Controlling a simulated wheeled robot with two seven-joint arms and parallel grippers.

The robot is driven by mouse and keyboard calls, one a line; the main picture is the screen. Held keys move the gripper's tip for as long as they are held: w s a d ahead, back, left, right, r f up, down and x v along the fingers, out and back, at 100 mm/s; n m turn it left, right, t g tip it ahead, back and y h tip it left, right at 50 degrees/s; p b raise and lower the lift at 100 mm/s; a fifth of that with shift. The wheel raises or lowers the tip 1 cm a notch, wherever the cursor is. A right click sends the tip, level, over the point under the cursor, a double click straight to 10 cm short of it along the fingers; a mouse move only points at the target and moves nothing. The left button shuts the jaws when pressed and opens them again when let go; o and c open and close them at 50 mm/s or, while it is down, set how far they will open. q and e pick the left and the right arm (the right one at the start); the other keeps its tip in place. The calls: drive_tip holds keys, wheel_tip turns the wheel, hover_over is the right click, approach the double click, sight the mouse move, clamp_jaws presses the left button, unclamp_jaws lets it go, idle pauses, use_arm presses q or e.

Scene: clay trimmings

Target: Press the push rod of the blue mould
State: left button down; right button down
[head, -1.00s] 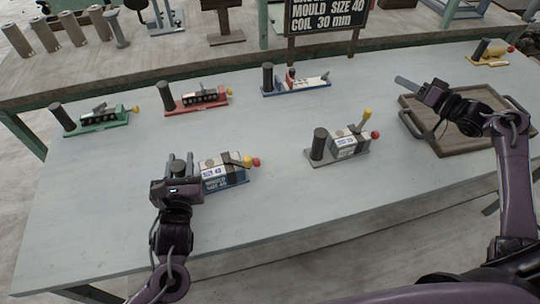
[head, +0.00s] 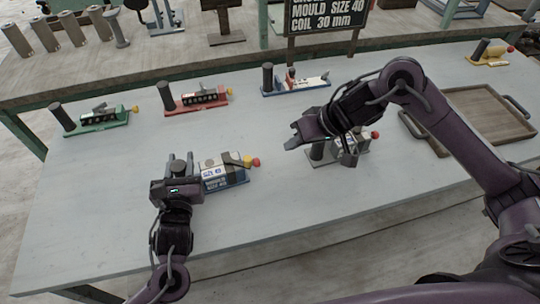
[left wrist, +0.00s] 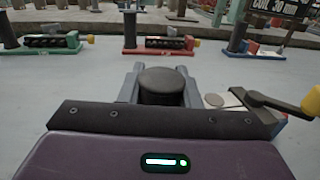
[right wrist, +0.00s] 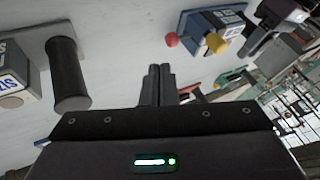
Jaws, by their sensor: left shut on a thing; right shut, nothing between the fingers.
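The blue mould (head: 222,183) stands at the front left of the table, a white-labelled block on a blue base. Its red knob (head: 257,162) sticks out at the right end, beside the yellow knob (head: 247,161) of its lever. Both knobs also show in the right wrist view, the red one (right wrist: 171,40) nearest my right fingers. My left gripper (head: 181,165) is shut on the mould's black post (left wrist: 162,84). My right gripper (head: 294,145) is shut and empty above the table, right of the red knob and apart from it.
A grey mould (head: 347,150) stands behind my right gripper, partly hidden by it; its black post (right wrist: 68,75) is close in the right wrist view. Green (head: 104,118), red (head: 198,102) and blue-and-white (head: 296,87) moulds stand behind. A wooden tray (head: 440,146) lies right.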

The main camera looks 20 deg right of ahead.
sight(257, 162)
use_arm(q)
drive_tip(key=shift+s+f, duration=0.1)
drive_tip(key=shift+f, duration=0.25)
use_arm(e)
drive_tip(key=x, duration=1)
drive_tip(key=shift+a, duration=0.1)
drive_tip(key=a, duration=0.2)
drive_tip(key=shift+s+a, duration=0.1)
drive_tip(key=shift+a, duration=0.25)
use_arm(q)
drive_tip(key=shift+d, duration=0.1)
use_arm(e)
drive_tip(key=v, duration=1)
drive_tip(key=shift+d, duration=0.15)
